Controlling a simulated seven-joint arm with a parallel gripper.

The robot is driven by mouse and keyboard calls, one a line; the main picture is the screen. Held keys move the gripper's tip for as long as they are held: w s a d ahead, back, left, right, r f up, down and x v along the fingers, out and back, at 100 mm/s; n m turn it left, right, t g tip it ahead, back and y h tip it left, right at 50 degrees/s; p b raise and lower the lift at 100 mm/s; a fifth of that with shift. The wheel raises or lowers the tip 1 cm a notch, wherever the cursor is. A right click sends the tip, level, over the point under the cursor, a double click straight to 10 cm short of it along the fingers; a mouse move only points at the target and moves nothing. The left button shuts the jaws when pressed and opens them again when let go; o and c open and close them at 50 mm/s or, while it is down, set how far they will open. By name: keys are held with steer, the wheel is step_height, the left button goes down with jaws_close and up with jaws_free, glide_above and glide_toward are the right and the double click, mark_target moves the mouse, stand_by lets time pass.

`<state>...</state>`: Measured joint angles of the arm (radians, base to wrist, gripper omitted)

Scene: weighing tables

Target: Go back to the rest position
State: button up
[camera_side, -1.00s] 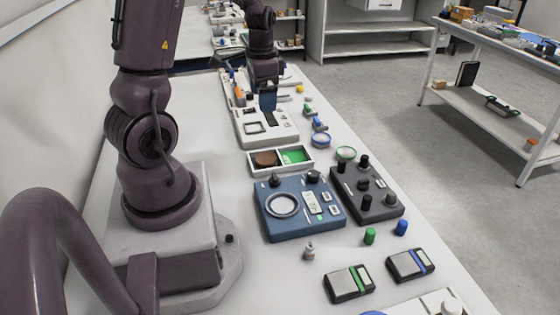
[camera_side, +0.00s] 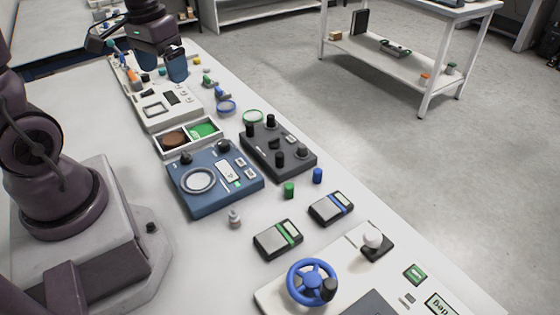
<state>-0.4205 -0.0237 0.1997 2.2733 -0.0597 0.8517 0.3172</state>
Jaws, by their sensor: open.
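My gripper (camera_side: 164,64) is at the upper left of the view, at the far part of the white bench (camera_side: 255,285). It points down over the far end of a white panel device (camera_side: 155,110). Its dark blue fingers are apart, and I see nothing held between them. The height of the fingertips above the panel is hard to judge.
A two-part tray (camera_side: 160,153) with brown and green pads, a blue scale (camera_side: 205,205) and a dark knobbed box (camera_side: 290,165) stand nearer along the bench. Closer still are two small meters (camera_side: 278,240) and a blue handwheel (camera_side: 311,283). A shelved table (camera_side: 425,95) stands across the floor.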

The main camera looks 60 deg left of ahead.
steer(key=s+d+r+m+t, duration=0.1)
steer(key=d+r+m+t, duration=0.1)
steer(key=d+r, duration=0.3)
steer(key=s+d+r+m+t, duration=0.2)
steer(key=d+r, duration=0.2)
steer(key=d, duration=0.6)
steer(key=shift+s+d+r+t, duration=0.25)
steer(key=shift+r+t, duration=0.15)
